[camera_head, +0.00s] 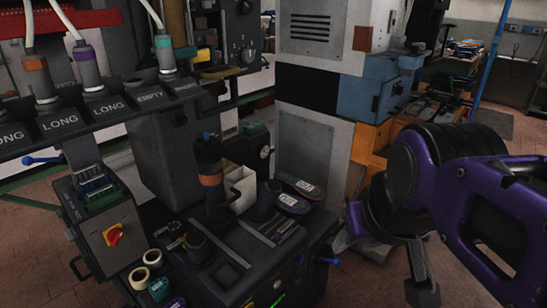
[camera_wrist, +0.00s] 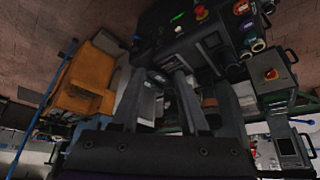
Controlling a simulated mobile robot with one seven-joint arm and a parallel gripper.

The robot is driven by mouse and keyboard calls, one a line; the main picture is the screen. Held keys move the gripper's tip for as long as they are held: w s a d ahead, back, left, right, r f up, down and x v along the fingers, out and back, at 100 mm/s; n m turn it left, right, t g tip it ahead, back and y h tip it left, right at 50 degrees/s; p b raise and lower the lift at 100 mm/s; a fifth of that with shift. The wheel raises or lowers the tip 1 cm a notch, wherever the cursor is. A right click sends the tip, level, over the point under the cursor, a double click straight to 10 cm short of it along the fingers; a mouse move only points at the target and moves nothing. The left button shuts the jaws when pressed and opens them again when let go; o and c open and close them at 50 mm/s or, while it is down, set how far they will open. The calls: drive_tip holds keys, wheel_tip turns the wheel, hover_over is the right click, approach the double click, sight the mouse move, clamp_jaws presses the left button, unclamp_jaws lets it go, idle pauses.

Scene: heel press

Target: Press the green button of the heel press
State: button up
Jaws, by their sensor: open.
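The heel press is the dark machine in the middle of the head view, with a flat dark top (camera_head: 235,262). A small bright green spot (camera_head: 278,300) shows low on its front, partly cut by the bottom edge. I cannot tell for sure that the green spot is the button. My gripper (camera_head: 422,292) hangs to the right of the press, apart from it. In the wrist view my gripper (camera_wrist: 182,85) is open and appears empty.
A control box with a red switch (camera_head: 113,235) stands left of the press. Tape rolls (camera_head: 146,257) lie at the front left. Blue-handled levers (camera_head: 330,261) stick out from the machine. A blue and orange machine (camera_head: 368,85) stands behind. Brick-patterned floor is free at the right.

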clamp_jaws()
idle(1.5)
